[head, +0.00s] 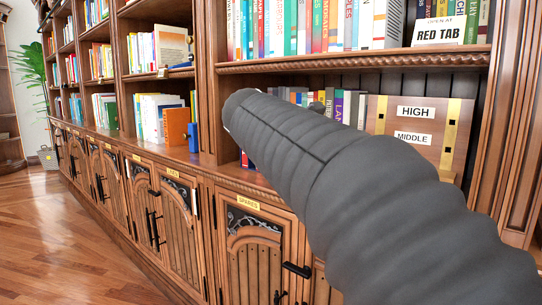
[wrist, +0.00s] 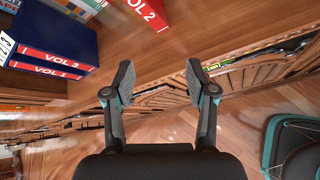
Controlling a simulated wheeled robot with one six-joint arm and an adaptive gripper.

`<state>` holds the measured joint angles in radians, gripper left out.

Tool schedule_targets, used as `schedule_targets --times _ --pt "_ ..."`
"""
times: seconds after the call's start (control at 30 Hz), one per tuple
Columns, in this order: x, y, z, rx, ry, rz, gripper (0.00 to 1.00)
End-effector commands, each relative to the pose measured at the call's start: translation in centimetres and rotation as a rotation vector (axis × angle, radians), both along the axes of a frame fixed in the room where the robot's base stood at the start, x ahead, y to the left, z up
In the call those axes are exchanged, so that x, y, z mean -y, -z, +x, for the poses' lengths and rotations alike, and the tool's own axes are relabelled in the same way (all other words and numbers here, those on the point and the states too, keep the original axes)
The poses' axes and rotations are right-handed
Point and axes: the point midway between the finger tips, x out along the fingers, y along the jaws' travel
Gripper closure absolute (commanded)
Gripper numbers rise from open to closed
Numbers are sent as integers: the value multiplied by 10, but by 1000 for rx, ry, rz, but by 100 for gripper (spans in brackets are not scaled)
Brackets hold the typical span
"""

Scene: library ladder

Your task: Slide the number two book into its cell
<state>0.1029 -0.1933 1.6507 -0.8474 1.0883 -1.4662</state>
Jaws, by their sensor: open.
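The number two book, marked VOL 2 (wrist: 148,10), shows only as a red spine at the top edge of the wrist view; the rest of it is cut off. To its left, blue books with red bands marked VOL 3 (wrist: 60,54) and VOL 1 (wrist: 46,68) sit together on the wooden shelf. My gripper (wrist: 159,78) is open and empty, its fingers apart from the books and pointing toward the shelf edge below VOL 2. In the head view my arm hides the gripper and most of the shelf there. I cannot make out the book's cell.
A wooden panel labelled HIGH and MIDDLE (head: 416,132) stands at the right of the shelf. An orange book (head: 177,126) and a blue book (head: 194,137) stand further left. Cupboards, one labelled SPARES (head: 248,202), run below the ledge. The floor (head: 60,250) at left is clear.

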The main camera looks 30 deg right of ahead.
Motion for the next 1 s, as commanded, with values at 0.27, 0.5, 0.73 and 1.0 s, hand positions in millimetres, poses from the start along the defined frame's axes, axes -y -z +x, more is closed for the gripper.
schedule_targets --times 0.27,0.5,0.73,1.0 --pt "50 -75 39 -304 -74 -404 44" --pt "70 -85 50 -376 -78 -479 44" --pt "107 -72 64 -375 -77 -476 44" --pt "132 -64 76 -373 -80 -476 44"
